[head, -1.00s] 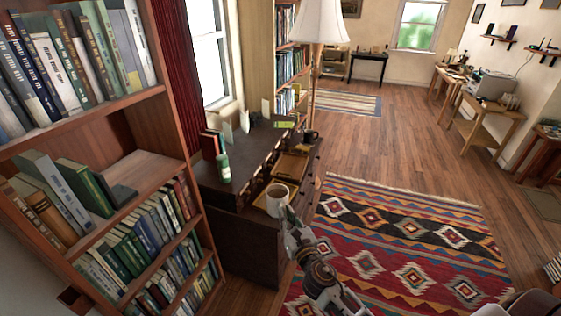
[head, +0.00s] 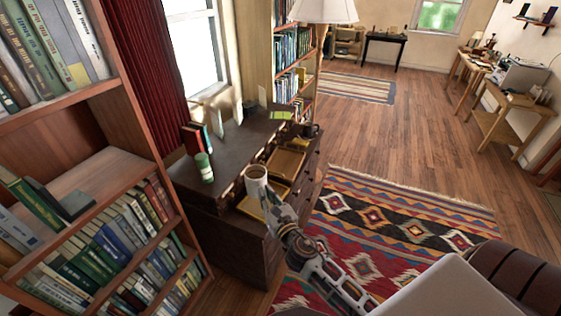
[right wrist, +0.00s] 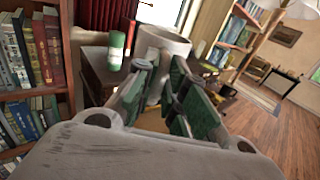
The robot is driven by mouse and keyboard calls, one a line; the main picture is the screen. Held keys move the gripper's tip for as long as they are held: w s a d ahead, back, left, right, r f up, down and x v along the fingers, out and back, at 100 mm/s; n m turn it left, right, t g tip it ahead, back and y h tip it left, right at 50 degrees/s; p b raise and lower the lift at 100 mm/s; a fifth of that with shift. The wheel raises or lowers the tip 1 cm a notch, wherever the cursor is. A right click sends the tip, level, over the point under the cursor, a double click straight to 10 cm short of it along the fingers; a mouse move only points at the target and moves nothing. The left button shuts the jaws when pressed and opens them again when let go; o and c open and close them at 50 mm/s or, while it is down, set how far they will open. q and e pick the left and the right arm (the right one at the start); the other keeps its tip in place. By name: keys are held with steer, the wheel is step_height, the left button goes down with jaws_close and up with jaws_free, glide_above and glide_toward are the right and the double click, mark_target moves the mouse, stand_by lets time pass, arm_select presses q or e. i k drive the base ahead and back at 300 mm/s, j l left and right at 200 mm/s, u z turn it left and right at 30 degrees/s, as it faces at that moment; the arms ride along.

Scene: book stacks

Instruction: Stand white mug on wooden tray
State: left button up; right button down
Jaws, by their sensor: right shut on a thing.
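The white mug (head: 256,181) is held upright at the dresser, its dark inside showing from above. My right gripper (head: 270,205) is shut on it from the near side. In the right wrist view the mug (right wrist: 165,42) stands between and beyond the green-padded fingers (right wrist: 167,88). A wooden tray (head: 289,162) lies on the dresser behind the mug. My left gripper is out of view.
The dark dresser (head: 240,245) carries a green-and-white bottle (head: 205,168) left of the mug and a dark cup (head: 311,130) beyond the tray. A tall bookcase (head: 110,215) stands close on the left. Patterned rug and open floor lie to the right.

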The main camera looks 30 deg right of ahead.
mark_target(286, 174)
steer(key=l+u, duration=0.25)
steer(key=l, duration=0.55)
steer(key=l+u, duration=0.3)
steer(key=l, duration=0.5)
